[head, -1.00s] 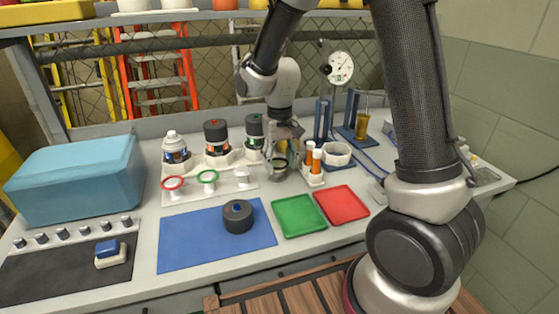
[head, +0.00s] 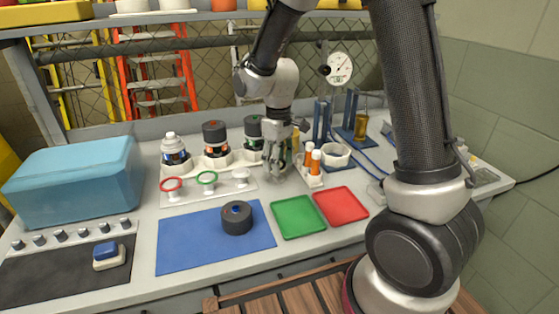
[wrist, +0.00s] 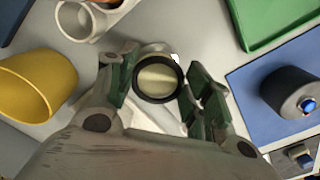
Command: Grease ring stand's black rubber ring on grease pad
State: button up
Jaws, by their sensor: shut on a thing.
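In the wrist view a black rubber ring (wrist: 136,82) sits between the green-padded fingers of my gripper (wrist: 160,82), which is shut on it. A pale tan round surface, which looks like the grease pad (wrist: 158,78), fills the ring's opening. I cannot tell whether ring and pad touch. In the head view my gripper (head: 277,165) points down just right of the white ring stand (head: 215,192), and its fingers hide the ring and pad. The stand holds a red ring (head: 172,184) and a green ring (head: 207,178); its right post (head: 241,176) shows no black ring.
A white holder with orange-and-white tubes (head: 312,170) stands close right of my gripper. Dark-capped bottles (head: 215,137) stand behind the stand. In front lie a blue mat (head: 190,245) with a black knob-like part (head: 237,218), a green tray (head: 298,233) and a red tray (head: 341,220).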

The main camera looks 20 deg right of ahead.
jog(key=shift+s+m, duration=0.15)
jog(key=shift+m, duration=0.95)
jog(key=shift+d, duration=0.1)
jog(key=shift+r, duration=3)
jog(key=shift+f, duration=0.15)
jog(key=shift+f, duration=2.3)
jog(key=shift+f, duration=0.55)
